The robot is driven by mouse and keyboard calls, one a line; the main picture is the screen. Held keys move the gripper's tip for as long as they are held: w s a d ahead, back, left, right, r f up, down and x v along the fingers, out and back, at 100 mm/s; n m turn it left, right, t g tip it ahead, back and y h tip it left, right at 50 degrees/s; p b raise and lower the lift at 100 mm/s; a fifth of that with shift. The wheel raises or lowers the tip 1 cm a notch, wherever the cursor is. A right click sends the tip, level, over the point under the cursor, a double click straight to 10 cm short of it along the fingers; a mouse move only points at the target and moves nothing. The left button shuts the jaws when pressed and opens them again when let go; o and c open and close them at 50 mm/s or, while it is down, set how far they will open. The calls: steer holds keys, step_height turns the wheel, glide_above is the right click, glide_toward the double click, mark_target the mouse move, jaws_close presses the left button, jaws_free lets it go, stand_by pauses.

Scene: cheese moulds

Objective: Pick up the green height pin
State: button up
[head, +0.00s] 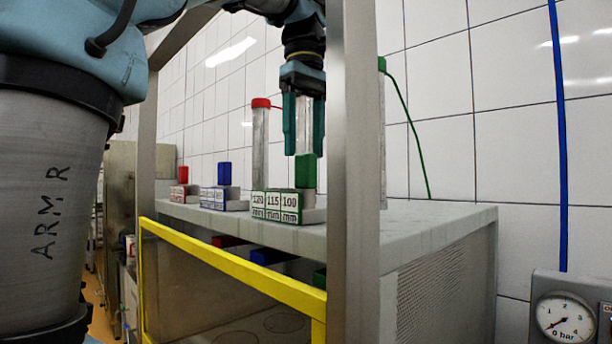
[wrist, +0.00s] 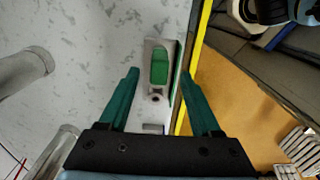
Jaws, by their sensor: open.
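The green height pin (head: 306,171) stands upright in a small light block (head: 272,205) labelled 120, 115 and 100 mm, near the front edge of the grey tabletop. In the wrist view the green pin (wrist: 159,68) shows from above, between my two fingers. My gripper (head: 303,153) points down over the pin with green fingers apart and nothing held. In the head view the fingertips are about level with the pin's top. In the wrist view the gripper (wrist: 160,74) spans it with a gap on each side. I cannot tell the exact height gap.
A blue pin (head: 224,173) and a red pin (head: 182,175) stand in similar blocks to the left. A clear red-capped tube (head: 260,150) stands behind. A metal post (head: 354,170) and a yellow rail (head: 235,268) are close in front. The tabletop's right side (head: 440,215) is clear.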

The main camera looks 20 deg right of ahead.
mark_target(306, 160)
steer(key=shift+d+f, duration=0.1)
steer(key=shift+f, duration=1.65)
steer(key=shift+c, duration=0.2)
jaws_close()
